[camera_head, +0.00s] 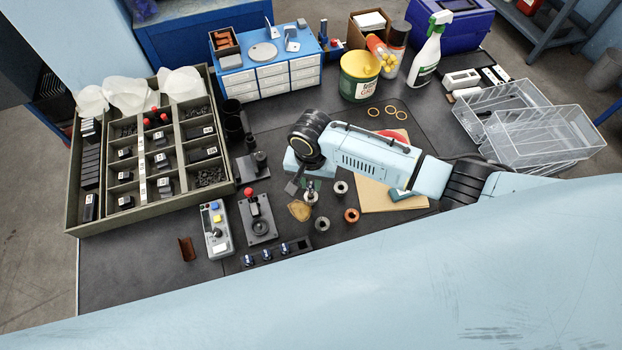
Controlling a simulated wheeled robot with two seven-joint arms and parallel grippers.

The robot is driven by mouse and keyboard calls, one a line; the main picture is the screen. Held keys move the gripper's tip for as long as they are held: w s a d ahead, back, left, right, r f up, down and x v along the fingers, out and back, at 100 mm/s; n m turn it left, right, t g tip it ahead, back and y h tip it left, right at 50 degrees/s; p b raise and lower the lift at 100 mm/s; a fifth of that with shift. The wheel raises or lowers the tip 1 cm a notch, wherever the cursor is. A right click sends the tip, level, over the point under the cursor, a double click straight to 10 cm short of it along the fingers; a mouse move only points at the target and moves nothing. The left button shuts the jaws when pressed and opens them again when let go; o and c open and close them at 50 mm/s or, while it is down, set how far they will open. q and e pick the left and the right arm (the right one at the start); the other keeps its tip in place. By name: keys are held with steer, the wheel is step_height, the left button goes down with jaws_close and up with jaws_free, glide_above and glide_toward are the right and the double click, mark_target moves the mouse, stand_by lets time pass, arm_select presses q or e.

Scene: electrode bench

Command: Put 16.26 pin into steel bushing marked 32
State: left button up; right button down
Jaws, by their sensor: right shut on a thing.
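My right gripper (302,188) points down over the middle of the dark bench and is shut on a thin pin (310,187), mostly hidden by the fingers. Directly below it stands a grey ring-shaped bushing (310,198); I cannot tell whether the pin is inside it or just above. Another grey bushing (341,187) stands to the right, a darker grey one (322,225) nearer the front, and a copper-coloured one (351,215) to the front right. Their markings are too small to read, so I cannot tell which is 32. My left gripper is not in view.
A compartment tray (148,217) fills the left. A control box (216,230), a red-knobbed fixture (259,222) and a dark rack (275,252) stand left of the bushings. A brown folder (375,200) lies right. Drawers (262,82), a tub (358,76) and clear bins (540,135) stand behind.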

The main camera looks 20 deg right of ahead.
steer(key=shift+p, duration=0.45)
steer(key=shift+f+b, duration=0.85)
steer(key=shift+f, duration=1)
stand_by(0.4)
steer(key=c, duration=1.2)
jaws_free()
steer(key=shift+c, duration=0.2)
steer(key=shift+r, duration=0.1)
step_height(320, 180, up, 13)
steer(key=p, duration=0.2)
